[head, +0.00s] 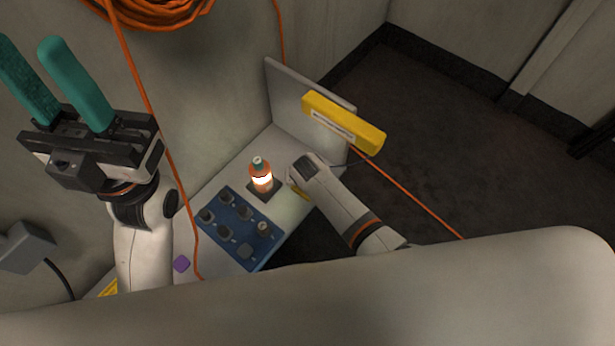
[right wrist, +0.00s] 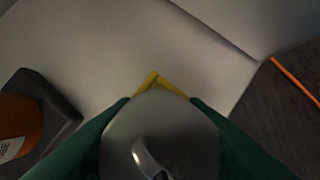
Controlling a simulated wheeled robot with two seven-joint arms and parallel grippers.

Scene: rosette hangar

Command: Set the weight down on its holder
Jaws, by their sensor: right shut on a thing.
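A grey weight (right wrist: 185,128) with a shiny metal loop fills the lower middle of the right wrist view. My right gripper (right wrist: 158,105) is shut on it, with a green finger on each side. A yellow angled piece (right wrist: 155,78) shows just beyond the weight, over the pale bench top; I cannot tell whether the weight touches anything below. In the head view my right wrist hides the fingers and the weight. A blue block (head: 225,232) with several dark knob-like pieces sits on the bench; I cannot tell if it is the holder. My left gripper (head: 28,45) is raised, open and empty.
A lit orange-and-white beacon (head: 261,181) on a dark base stands close left of my right wrist. A yellow bar (head: 343,122) is at the bench's upright panel (head: 285,95). A purple piece (head: 181,263) lies near the front. Orange cable (head: 140,85) hangs at left.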

